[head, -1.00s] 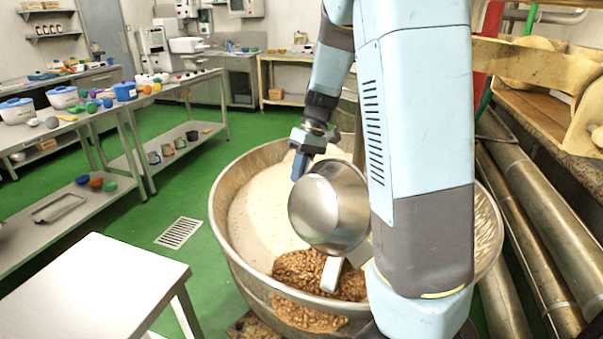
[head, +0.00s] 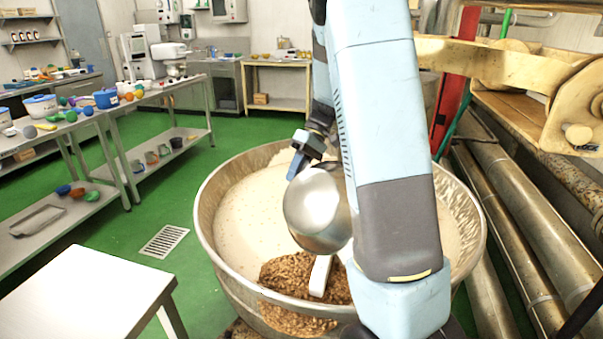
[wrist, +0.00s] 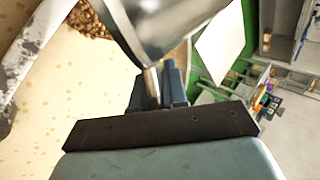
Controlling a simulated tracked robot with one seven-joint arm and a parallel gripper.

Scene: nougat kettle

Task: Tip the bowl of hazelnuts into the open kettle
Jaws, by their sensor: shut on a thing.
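The steel bowl (head: 318,207) is held tilted over the open kettle (head: 207,238), its rounded outside facing me. Its inside is hidden. It also shows at the top of the wrist view (wrist: 165,25). My gripper (head: 297,168) is shut on the bowl's edge; its fingers show against the bowl in the wrist view (wrist: 160,85). A brown heap of hazelnuts (head: 285,272) lies in the kettle on pale nougat (head: 240,205), below the bowl; part of it shows in the wrist view (wrist: 88,20).
A white paddle (head: 320,276) stands in the nut heap. A bare table (head: 90,295) is at front left. Steel pipes (head: 520,240) lie along the right, below a wooden bench. A brown nutty patch shows below the kettle's near rim; I cannot tell if it is reflection.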

